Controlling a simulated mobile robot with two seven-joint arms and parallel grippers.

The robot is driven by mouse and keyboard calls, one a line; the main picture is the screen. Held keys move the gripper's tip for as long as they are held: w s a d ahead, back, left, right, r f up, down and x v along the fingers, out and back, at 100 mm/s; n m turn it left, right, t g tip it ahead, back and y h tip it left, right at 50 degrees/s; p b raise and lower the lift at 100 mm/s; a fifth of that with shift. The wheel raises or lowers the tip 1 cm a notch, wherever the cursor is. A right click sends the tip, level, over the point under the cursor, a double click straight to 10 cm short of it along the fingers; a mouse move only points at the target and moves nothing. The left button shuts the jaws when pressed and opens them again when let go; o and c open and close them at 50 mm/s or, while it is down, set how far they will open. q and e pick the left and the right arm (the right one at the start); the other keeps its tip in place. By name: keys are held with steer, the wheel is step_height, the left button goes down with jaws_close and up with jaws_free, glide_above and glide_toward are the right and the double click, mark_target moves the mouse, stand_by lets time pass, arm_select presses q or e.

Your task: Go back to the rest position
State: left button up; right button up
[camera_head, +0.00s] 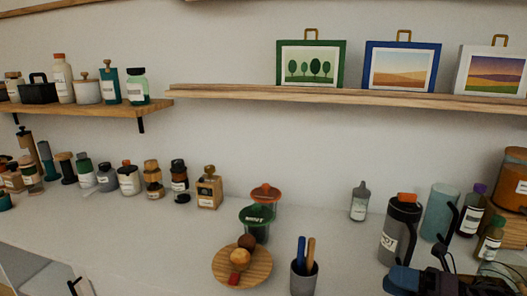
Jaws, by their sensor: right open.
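My right gripper (438,280) is at the bottom right corner, dark with a blue part, open, in front of the bottles and mugs there. Its fingertips are hard to make out against the dark things behind. I see nothing held in it. My left gripper is not in view.
A round wooden board (228,272) with small items, a cup with two sticks (304,278) and a dark grey mug (398,235) stand on the white counter (335,225). Jars line the back left. Two wall shelves hold bottles and framed pictures (401,68).

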steer(key=s+f+m+t+h+p, duration=0.1)
steer(key=s+f+m+h, duration=0.7)
steer(key=m, duration=0.9)
steer(key=s+f+m+t+h+p, duration=0.2)
steer(key=s+f+m+h, duration=0.6)
steer(key=s+f+m, duration=0.6)
steer(key=s+d+m+p, duration=0.1)
steer(key=s+m, duration=0.1)
steer(key=m, duration=0.2)
steer(key=shift+s+h, duration=0.15)
steer(key=shift+h, duration=0.25)
steer(key=shift+f, duration=0.1)
